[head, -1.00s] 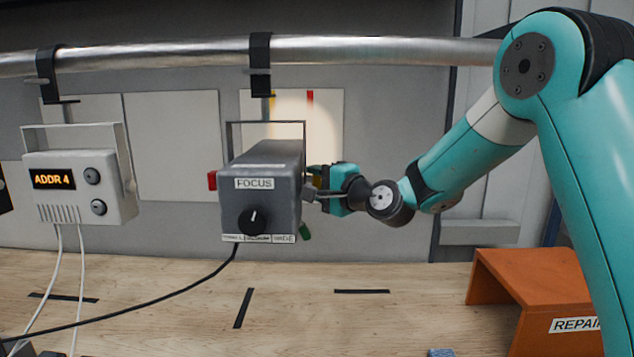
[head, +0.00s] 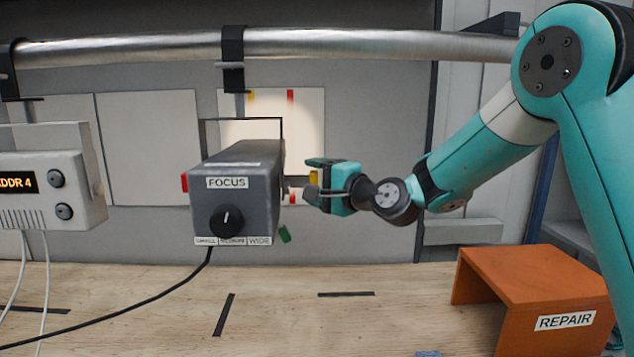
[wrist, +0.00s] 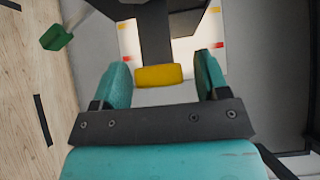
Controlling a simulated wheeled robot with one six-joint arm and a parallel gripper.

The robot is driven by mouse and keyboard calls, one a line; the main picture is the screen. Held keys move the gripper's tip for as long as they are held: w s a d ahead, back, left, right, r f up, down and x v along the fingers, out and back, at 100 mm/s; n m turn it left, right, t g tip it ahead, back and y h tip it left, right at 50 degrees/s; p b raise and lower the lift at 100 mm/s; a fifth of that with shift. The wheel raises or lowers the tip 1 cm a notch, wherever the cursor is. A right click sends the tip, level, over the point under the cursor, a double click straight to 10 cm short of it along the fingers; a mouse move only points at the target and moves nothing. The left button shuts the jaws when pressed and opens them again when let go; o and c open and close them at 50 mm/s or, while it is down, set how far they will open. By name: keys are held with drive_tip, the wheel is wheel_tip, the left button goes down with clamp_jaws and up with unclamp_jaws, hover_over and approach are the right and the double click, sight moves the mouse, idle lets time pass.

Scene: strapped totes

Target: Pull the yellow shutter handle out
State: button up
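The yellow shutter handle (head: 313,177) is on the right side of the grey FOCUS lamp housing (head: 236,192), at the end of a short rod that shows between the two. My gripper (head: 314,178) is at the handle, its fingers above and below it in the head view. In the wrist view the yellow handle (wrist: 158,75) lies between my spread teal fingers (wrist: 164,78). A clear gap shows on its right side, and the left finger looks close to it. The gripper looks open around the handle.
The lamp hangs from a metal pipe (head: 380,43). A green tab (head: 285,234) hangs under it and a red tab (head: 184,182) is on its left. An ADDR 4 box (head: 50,190) hangs at left. An orange REPAIR stand (head: 530,280) is on the wooden bench at right.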

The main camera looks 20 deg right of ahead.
drive_tip(key=b+v, duration=0.7)
drive_tip(key=v, duration=1)
drive_tip(key=shift+s, duration=0.25)
drive_tip(key=s+a+f+n+g, duration=0.7)
drive_tip(key=a+f+n, duration=0.1)
drive_tip(key=a, duration=0.2)
drive_tip(key=s+f+n+g+h, duration=0.2)
drive_tip(key=s+f+n+g, duration=0.2)
drive_tip(key=s, duration=0.4)
drive_tip(key=s+f+n+g+h, duration=0.3)
drive_tip(key=s+n, duration=0.3)
drive_tip(key=s, duration=0.2)
drive_tip(key=shift+s+a+f+n+g, duration=0.15)
drive_tip(key=shift+a+f+n+g, duration=0.25)
drive_tip(key=shift+f+g, duration=0.3)
